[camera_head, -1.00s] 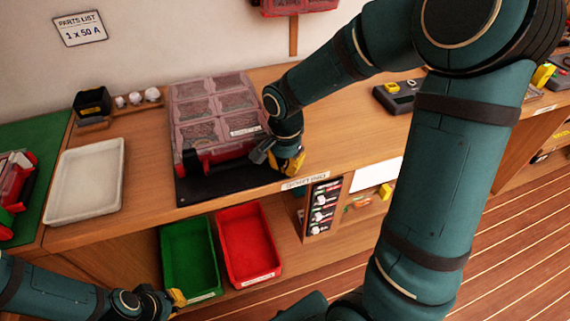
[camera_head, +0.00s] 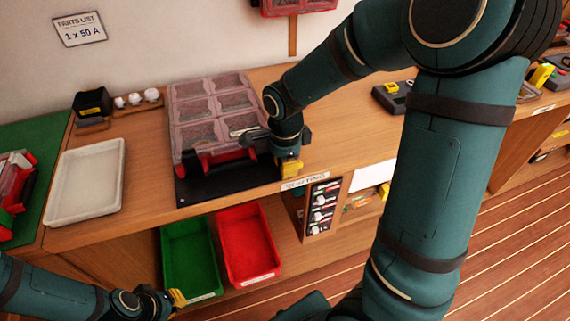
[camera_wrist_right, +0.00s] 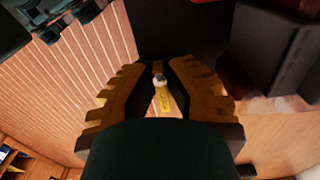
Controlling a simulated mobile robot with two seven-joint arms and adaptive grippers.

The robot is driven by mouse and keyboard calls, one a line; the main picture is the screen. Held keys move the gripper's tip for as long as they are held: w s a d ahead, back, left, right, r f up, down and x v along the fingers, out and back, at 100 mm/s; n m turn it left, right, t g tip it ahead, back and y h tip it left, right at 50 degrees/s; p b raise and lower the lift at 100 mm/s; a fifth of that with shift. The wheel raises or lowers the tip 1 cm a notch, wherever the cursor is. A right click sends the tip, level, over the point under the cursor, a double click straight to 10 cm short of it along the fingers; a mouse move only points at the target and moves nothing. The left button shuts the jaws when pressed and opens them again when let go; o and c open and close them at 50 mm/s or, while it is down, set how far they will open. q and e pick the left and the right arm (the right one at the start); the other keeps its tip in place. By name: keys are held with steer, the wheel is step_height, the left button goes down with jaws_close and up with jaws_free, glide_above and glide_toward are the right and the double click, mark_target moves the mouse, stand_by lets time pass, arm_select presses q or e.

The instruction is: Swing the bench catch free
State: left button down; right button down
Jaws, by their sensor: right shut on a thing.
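The bench catch (camera_wrist_right: 162,100) shows in the right wrist view as a small yellow lever with a pale round end, between the fingers of my right gripper (camera_wrist_right: 160,85). That gripper is shut on it. In the head view my right gripper (camera_head: 290,168) is at the front right corner of the black base plate (camera_head: 235,183), and the catch is hidden there. A clear-lidded case (camera_head: 212,110) with a red handle lies on that plate. My left gripper (camera_head: 178,298) is low at the left, near the green bin; its finger opening is unclear.
A green bin (camera_head: 188,258) and a red bin (camera_head: 247,245) stand below the bench front. A white tray (camera_head: 87,182) lies left of the case. A black box (camera_head: 92,102) stands behind the tray. The bench right of my gripper is mostly clear.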

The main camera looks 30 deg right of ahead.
stand_by(0.5)
steer(key=c, duration=1)
jaws_free()
step_height(320, 180, up, 12)
